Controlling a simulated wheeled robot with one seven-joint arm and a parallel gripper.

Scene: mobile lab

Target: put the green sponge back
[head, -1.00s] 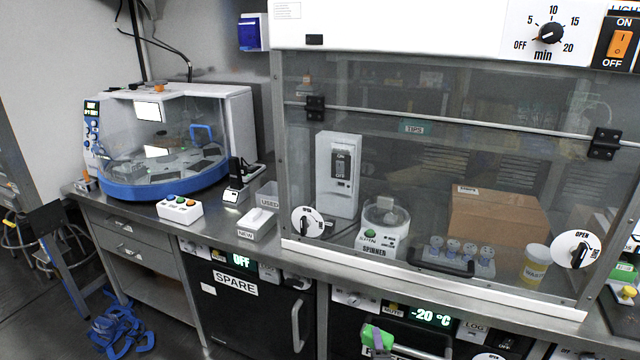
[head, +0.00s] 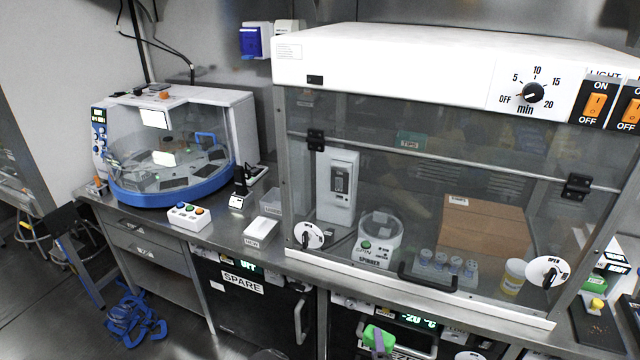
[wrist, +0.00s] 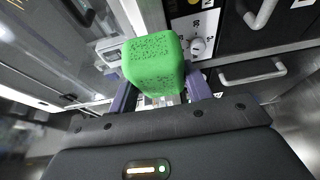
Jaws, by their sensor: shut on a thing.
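The green sponge (wrist: 152,66) is a speckled block that fills the space between the purple fingers of my gripper (wrist: 160,88) in the wrist view. In the head view the sponge (head: 371,336) shows at the bottom edge, with a purple finger of my gripper (head: 379,343) over it. My gripper is shut on it and holds it in front of the bench, near the -20 °C unit (head: 415,319). The rest of the arm is out of the head view.
A glass-fronted hood (head: 400,60) stands on the bench, with a box (head: 485,235) and a spinner (head: 378,240) behind its glass. A dark tray (head: 598,335) with small green and yellow items lies at the right. Blue straps (head: 135,318) lie on the floor at left.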

